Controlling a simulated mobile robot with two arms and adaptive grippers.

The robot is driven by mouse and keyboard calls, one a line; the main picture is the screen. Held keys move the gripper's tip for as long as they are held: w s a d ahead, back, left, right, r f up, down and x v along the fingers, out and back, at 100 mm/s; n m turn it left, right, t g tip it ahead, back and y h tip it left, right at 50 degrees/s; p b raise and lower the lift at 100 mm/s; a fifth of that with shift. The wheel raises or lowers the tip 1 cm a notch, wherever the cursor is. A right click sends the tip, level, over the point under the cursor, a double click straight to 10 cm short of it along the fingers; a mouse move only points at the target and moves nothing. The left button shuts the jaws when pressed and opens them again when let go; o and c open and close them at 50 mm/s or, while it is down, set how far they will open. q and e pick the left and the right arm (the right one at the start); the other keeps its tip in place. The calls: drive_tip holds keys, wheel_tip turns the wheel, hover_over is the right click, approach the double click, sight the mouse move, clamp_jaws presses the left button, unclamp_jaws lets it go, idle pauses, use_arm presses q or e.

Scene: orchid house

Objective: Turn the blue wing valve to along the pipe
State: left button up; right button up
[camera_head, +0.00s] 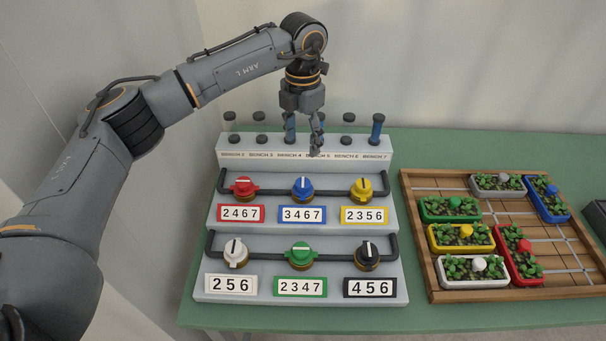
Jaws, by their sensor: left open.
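The blue wing valve (302,188) sits in the middle of the upper pipe (272,193) on the pale stepped stand, above the blue-framed label 3467 (302,214). Its white mark looks upright in the picture, across the pipe. My left gripper (303,143) points down with its two fingers apart, behind and above the blue valve in the picture. It appears empty and apart from the valve. The fingers cover part of the back row of tubes. My right gripper is not in view.
A red valve (243,187) and a yellow valve (361,189) flank the blue one. White (236,253), green (300,255) and black (367,256) valves sit on the lower pipe. A wooden tray (432,273) with several planters stands on the green bench (490,317) at right.

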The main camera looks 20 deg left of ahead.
sight(303, 182)
use_arm(q)
wheel_tip(303, 182, down, 11)
drive_tip(key=p, duration=0.2)
drive_tip(key=shift+d+f+p, duration=0.1)
drive_tip(key=shift+p, duration=0.25)
drive_tip(key=shift+f, duration=0.8)
drive_tip(key=c, duration=1.2)
